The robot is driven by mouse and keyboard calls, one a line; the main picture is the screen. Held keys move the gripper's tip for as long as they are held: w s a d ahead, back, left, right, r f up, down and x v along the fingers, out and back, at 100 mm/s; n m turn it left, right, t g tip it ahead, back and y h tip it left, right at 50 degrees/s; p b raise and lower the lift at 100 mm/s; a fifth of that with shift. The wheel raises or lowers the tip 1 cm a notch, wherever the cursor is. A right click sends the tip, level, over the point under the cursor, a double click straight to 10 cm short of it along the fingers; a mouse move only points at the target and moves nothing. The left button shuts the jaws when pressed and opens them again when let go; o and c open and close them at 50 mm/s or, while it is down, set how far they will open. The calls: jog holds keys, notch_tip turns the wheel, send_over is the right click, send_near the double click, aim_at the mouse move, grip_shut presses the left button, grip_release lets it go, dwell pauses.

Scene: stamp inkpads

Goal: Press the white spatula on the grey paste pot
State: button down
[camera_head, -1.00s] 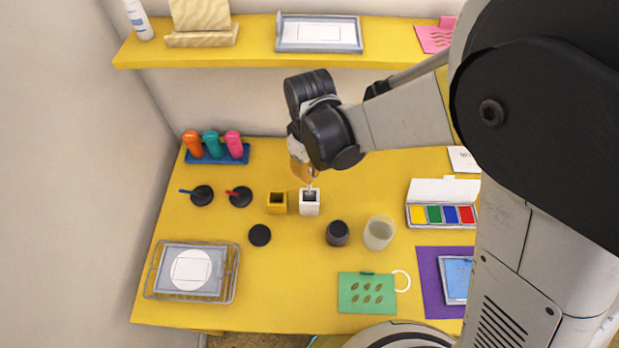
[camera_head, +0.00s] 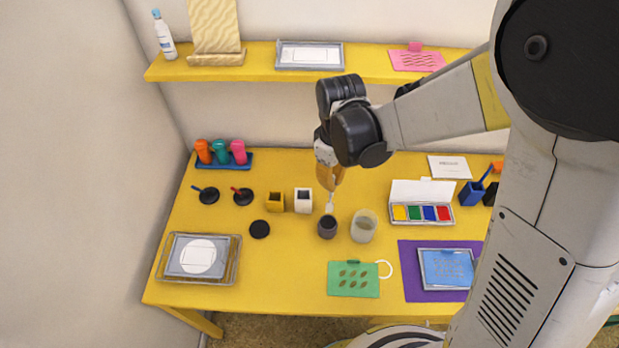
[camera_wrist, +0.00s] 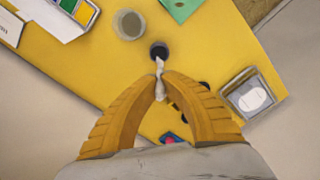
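My gripper (camera_head: 330,183) is shut on the white spatula (camera_head: 330,205), which hangs down from the yellow fingers. The wrist view shows the spatula (camera_wrist: 159,90) pinched between the fingertips (camera_wrist: 160,82).
A paint box (camera_head: 422,214) is at right.

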aim_at(331, 196)
jog(key=shift+w+f+b, duration=0.15)
jog(key=shift+f+b, duration=0.3)
jog(key=shift+f, duration=0.3)
jog(key=shift+f+b, duration=1.6)
jog(key=shift+f, duration=0.65)
jog(key=shift+f+b, duration=0.5)
jog(key=shift+b, duration=0.1)
